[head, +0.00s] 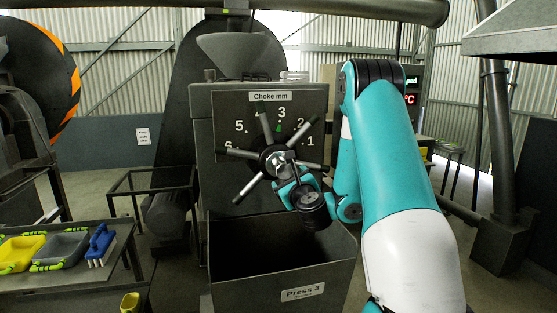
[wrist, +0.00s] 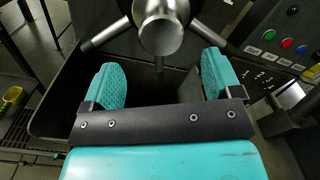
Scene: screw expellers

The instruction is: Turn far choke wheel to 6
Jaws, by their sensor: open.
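The choke wheel (head: 275,160) is a dark hub with several silver, grey-tipped spokes on the front of the press, under a "Choke mm" label. Numbers ring it; 1, 2, 3, 5 and 6 are readable, and a spoke covers the place of 4. A small green pointer (head: 279,127) stands just below the 3. My gripper (head: 292,182) is in front of the wheel's lower right and hides part of it. In the wrist view, my open teal fingers (wrist: 162,82) are below the silver hub (wrist: 161,30). Whether they touch a spoke cannot be told.
A dark bin (head: 290,275) marked "Press 3" stands below the wheel. A side table at left holds yellow and grey trays (head: 60,250) and a blue brush (head: 100,243). A panel with coloured buttons (wrist: 287,43) is at right in the wrist view.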

